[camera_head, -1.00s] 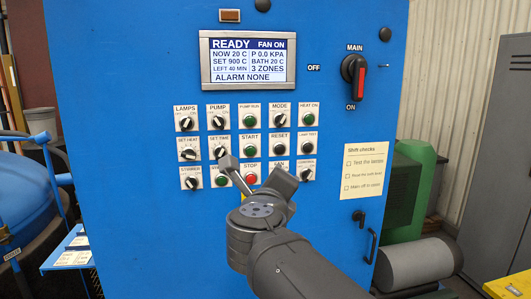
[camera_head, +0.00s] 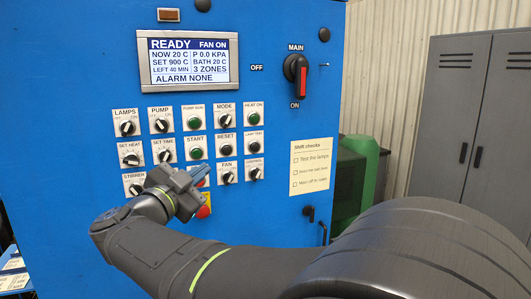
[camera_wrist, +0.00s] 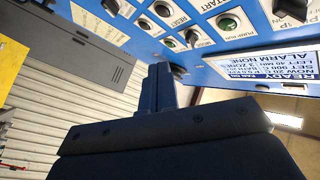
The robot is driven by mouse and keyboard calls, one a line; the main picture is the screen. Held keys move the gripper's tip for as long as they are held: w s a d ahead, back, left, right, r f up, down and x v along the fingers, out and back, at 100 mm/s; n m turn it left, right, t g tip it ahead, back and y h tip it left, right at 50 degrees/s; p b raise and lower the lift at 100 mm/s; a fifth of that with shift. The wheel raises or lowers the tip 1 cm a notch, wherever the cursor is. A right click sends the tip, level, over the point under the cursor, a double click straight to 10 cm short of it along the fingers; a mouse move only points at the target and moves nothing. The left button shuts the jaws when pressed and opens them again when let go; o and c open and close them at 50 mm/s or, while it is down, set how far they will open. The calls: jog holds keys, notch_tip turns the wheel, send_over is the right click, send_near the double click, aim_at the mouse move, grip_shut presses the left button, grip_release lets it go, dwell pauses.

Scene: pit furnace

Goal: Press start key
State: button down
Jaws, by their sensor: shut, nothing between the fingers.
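The start key is a green round button (camera_head: 196,153) under the START label, in the middle row of the blue control panel. My gripper (camera_head: 202,170) is shut and empty. In the head view its fingertips are just below and slightly right of the start key; their gap to the panel is unclear. The gripper hides much of the row below. In the wrist view the closed fingers (camera_wrist: 158,82) point toward the panel, and the start key is out of frame beyond the top edge.
Knobs and keys crowd round the start key: the SET TIME knob (camera_head: 165,156) at left, the black RESET key (camera_head: 223,150) at right. The display (camera_head: 188,60) reads READY. The red-handled main switch (camera_head: 297,75) is upper right.

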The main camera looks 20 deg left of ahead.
dwell(0.3)
jog(key=shift+w+a, duration=3.1)
jog(key=shift+w, duration=0.05)
jog(key=shift+w+a, duration=0.25)
jog(key=shift+w, duration=0.05)
jog(key=shift+w+a, duration=0.25)
jog(key=shift+a, duration=0.05)
dwell(0.5)
jog(key=shift+s+d, duration=0.1)
jog(key=shift+d, duration=0.05)
jog(key=shift+s+d, duration=0.45)
jog(key=shift+s, duration=0.05)
dwell(0.3)
jog(key=shift+s+d, duration=1.75)
